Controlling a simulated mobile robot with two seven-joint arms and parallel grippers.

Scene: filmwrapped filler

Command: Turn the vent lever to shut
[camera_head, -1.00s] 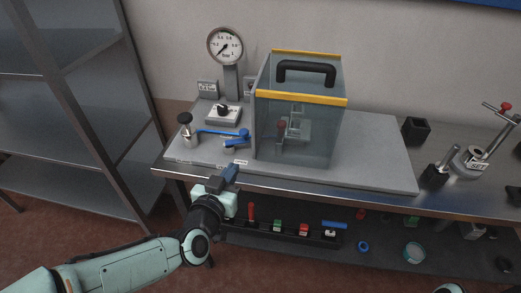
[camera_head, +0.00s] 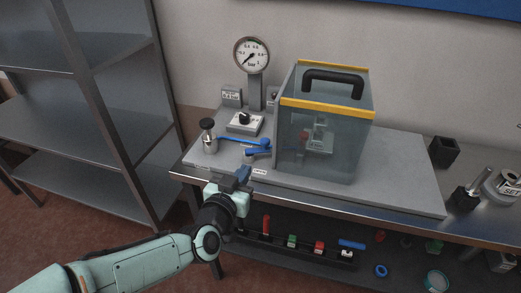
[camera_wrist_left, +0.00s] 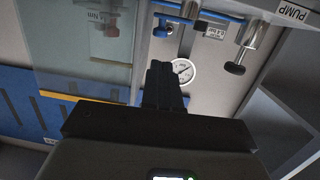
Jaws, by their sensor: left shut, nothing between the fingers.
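A short blue lever (camera_head: 259,151), which I take to be the vent lever, sits on the grey base board just left of the clear box. It also shows in the left wrist view (camera_wrist_left: 174,19), beside a metal fitting. A longer blue tube or handle (camera_head: 237,140) runs behind it towards a metal valve with a black knob (camera_head: 208,137). My left gripper (camera_head: 243,174) is shut and empty, at the front edge of the bench, in front of and below the lever, apart from it. Its fingers (camera_wrist_left: 163,78) show together in the left wrist view. My right gripper is not in view.
The clear box (camera_head: 325,140) with yellow edges and black handle stands close right of the lever. A metal shelf (camera_head: 80,120) is at left. The base board's right part is bare.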

